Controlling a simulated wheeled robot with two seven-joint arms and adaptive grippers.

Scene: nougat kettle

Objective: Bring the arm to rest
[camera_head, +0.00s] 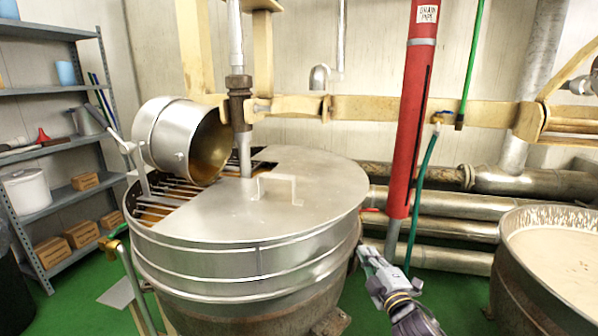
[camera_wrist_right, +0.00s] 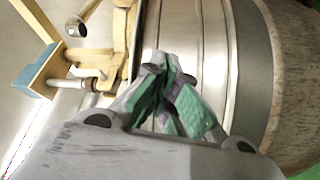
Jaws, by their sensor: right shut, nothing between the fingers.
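My right gripper (camera_head: 369,256) is at the right side of the large steel kettle (camera_head: 250,262), low beside its wall, with its arm coming in from the bottom right. In the right wrist view its fingers (camera_wrist_right: 163,72) meet at the tips, shut and empty, with green pads showing. The kettle wall (camera_wrist_right: 205,55) stands behind the fingers in that view; I cannot tell how small the gap is. My left gripper is not in view.
A tilted steel pot (camera_head: 160,138) rests over the kettle's open grate, beside the half lid (camera_head: 270,205). A red pipe (camera_head: 412,120) with a green hose stands behind my gripper. A second vat (camera_head: 508,262) is at right. Shelves (camera_head: 45,90) stand at left. Green floor shows between the vats.

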